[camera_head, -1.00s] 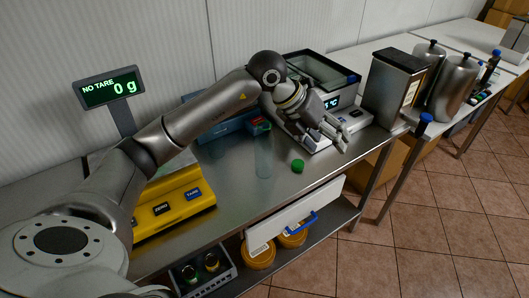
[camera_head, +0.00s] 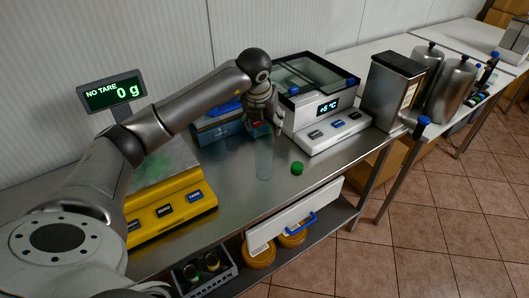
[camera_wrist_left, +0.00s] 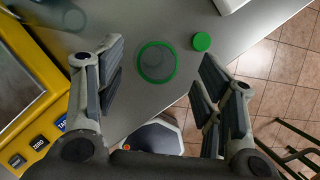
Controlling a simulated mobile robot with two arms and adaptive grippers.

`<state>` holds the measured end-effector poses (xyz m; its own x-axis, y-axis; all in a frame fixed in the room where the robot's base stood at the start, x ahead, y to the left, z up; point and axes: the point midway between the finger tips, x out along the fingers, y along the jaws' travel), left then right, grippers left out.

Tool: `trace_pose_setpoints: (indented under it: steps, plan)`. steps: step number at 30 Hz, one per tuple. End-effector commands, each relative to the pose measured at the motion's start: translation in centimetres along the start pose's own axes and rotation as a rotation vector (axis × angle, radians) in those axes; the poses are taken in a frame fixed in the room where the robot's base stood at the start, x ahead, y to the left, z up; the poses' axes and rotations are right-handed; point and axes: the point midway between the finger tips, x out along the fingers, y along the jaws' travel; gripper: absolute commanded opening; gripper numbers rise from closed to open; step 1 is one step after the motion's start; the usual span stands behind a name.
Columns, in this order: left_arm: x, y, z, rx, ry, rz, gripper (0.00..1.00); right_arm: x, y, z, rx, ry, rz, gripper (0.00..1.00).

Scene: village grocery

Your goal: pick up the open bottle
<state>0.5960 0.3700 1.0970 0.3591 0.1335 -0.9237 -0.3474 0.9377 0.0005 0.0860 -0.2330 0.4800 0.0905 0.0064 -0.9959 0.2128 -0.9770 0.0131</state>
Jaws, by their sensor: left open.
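The open bottle (camera_head: 264,162) is a clear, see-through cylinder standing upright on the steel table. From above in the left wrist view, its green-rimmed round mouth (camera_wrist_left: 157,62) lies between my fingers. The green cap (camera_head: 297,168) lies on the table to the right of the bottle; it also shows in the left wrist view (camera_wrist_left: 201,41). My left gripper (camera_head: 265,127) points down above the bottle. Its fingers are spread apart in the left wrist view (camera_wrist_left: 160,70), with nothing held between them. My right gripper is in neither view.
A yellow scale (camera_head: 172,203) stands left of the bottle. A blue box (camera_head: 217,127) is behind it, and a white device reading a temperature (camera_head: 328,125) is at the right. Metal canisters (camera_head: 394,88) stand farther right. The table's front edge is close to the cap.

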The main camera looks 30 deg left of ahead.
Motion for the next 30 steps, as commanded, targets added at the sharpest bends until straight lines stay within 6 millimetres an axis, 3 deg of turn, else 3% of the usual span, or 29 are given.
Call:
trace_pose_setpoints:
  steps: [1,6,15,24,30]
  plan:
    - [0.4,0.2,0.0,0.000,0.005,0.002,0.62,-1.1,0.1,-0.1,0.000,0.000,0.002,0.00]
    - [2.8,0.2,-0.1,0.000,0.003,0.001,0.62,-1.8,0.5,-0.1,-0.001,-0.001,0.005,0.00]
    - [3.5,0.1,-0.1,0.001,0.000,-0.001,0.62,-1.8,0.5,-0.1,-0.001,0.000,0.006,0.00]
    - [3.4,0.2,-0.1,0.001,0.000,-0.001,0.24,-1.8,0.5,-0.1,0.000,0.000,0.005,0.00]
    - [3.4,0.2,-0.1,0.000,0.000,0.000,0.21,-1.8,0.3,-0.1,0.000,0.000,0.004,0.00]
